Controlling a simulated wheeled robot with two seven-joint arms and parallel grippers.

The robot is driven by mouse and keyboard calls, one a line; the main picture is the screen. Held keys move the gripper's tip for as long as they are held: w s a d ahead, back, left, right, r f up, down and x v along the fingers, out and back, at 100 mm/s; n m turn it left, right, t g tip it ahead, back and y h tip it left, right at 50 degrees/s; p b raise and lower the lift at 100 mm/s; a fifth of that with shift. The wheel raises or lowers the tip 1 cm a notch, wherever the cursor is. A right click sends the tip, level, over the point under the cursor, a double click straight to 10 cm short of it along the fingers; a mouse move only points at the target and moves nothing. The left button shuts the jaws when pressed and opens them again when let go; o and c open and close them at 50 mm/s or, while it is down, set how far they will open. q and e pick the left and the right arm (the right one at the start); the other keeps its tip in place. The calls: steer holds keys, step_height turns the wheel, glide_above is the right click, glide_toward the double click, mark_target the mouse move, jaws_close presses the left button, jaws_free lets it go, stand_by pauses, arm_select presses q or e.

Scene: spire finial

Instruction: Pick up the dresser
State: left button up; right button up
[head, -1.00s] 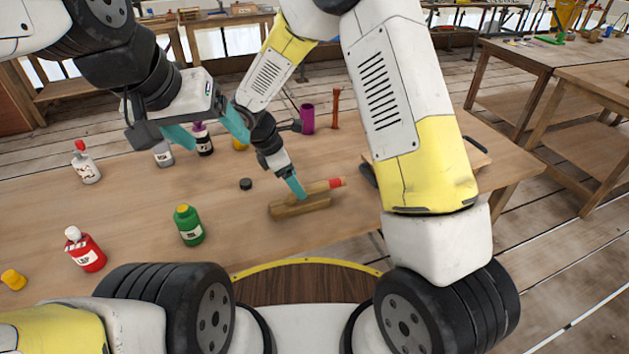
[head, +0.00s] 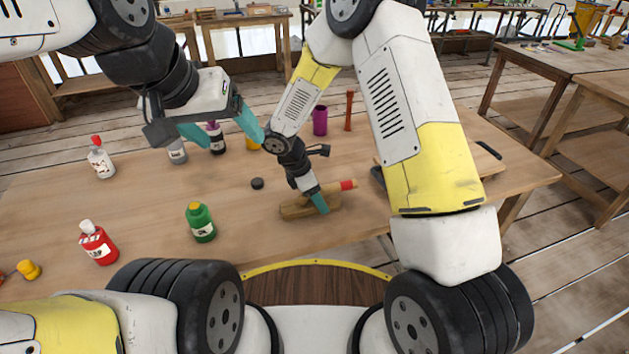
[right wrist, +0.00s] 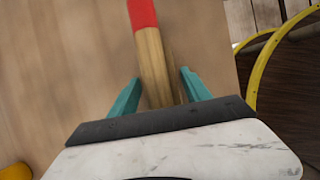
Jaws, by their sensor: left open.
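The dresser (head: 296,210) is a wooden tool with a block-like body and a round handle with a red band near its end. It lies on the workbench near the front edge, and its red-ended handle also shows in the right wrist view (right wrist: 155,65). My right gripper (head: 318,203) is down at the dresser. In the right wrist view its teal fingers (right wrist: 160,90) are apart, one on each side of the wooden handle, with gaps visible. My left gripper (head: 233,142) is open and empty, held above the bench to the left, away from the dresser.
On the bench stand a green bottle (head: 200,223), a red bottle (head: 98,243), a white bottle with a red cap (head: 100,160), a black cap (head: 257,183) and a purple cup (head: 320,121). A wooden board (head: 470,165) lies right of the dresser, behind my right arm.

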steer(key=c, duration=1.1)
jaws_close()
steer(key=shift+r, duration=0.25)
